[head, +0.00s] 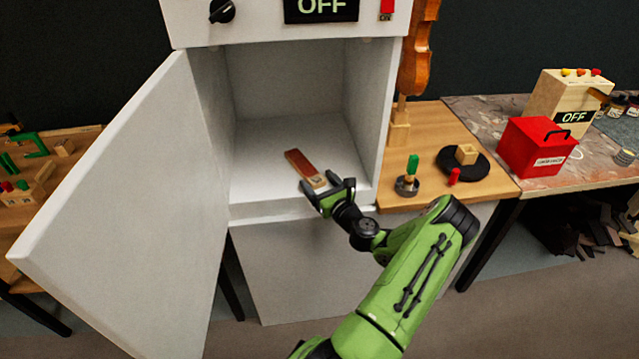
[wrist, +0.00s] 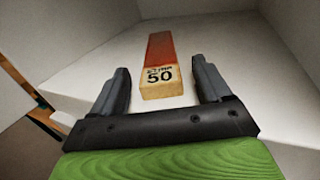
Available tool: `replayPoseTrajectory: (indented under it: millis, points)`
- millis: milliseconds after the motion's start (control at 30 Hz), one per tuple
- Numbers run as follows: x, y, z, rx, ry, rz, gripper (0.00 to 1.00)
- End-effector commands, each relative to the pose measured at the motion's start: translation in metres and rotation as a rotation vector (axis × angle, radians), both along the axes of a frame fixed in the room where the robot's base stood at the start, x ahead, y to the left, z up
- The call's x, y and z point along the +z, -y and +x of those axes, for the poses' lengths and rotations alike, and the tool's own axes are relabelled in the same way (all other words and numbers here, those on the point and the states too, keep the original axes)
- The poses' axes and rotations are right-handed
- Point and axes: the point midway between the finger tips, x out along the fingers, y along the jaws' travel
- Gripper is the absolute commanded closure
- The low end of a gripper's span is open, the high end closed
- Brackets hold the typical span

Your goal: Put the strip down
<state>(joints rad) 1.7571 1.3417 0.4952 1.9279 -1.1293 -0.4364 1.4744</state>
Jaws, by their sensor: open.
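The strip (head: 304,167) is a reddish-brown wooden bar with a pale end. It lies on the white floor (head: 262,150) of an open cabinet. In the wrist view the strip (wrist: 163,62) has a pale end face marked "50", with smaller writing above that I cannot read for sure. My gripper (head: 328,192) is at the cabinet's front edge, at the near end of the strip. In the wrist view my gripper (wrist: 162,90) is open, with one finger on each side of the strip's near end and a gap on both sides.
The cabinet door (head: 130,200) stands wide open on the left. The cabinet's panel (head: 270,22) above reads "OFF". A wooden bench on the right holds a black disc (head: 476,166), a green-topped piece (head: 412,165) and a violin body (head: 418,50). A red box (head: 535,146) stands farther right.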

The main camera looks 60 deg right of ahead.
Motion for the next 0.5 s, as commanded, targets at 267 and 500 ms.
replayPoseTrajectory:
  millis: [267,500]
  points:
    - [0.003,-0.018,-0.039,-0.005,-0.001,0.008,0.23]
    - [0.004,-0.044,-0.092,-0.004,0.000,0.004,0.23]
